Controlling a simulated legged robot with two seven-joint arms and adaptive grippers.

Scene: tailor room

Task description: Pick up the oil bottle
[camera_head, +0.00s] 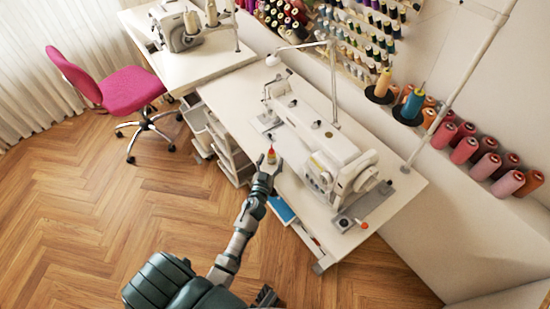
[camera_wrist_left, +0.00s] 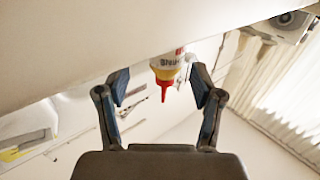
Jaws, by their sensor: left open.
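The oil bottle (camera_head: 271,156) is small, with a yellowish body and a red pointed tip. It stands on the white sewing table (camera_head: 232,92) near its front edge. In the left wrist view the picture is upside down, and the bottle (camera_wrist_left: 166,65) shows a white and red label with its red nozzle pointing down the frame. My left gripper (camera_head: 268,168) reaches the table edge right at the bottle. Its two fingers are open in the wrist view, one on each side of the bottle, with gaps between. My right gripper is not clearly seen.
A white sewing machine (camera_head: 322,142) stands on the table right of the bottle. A lamp (camera_head: 274,60) rises behind. White drawers (camera_head: 228,150) sit under the table. A pink chair (camera_head: 127,90) stands at left. Thread spools (camera_head: 487,165) line the right.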

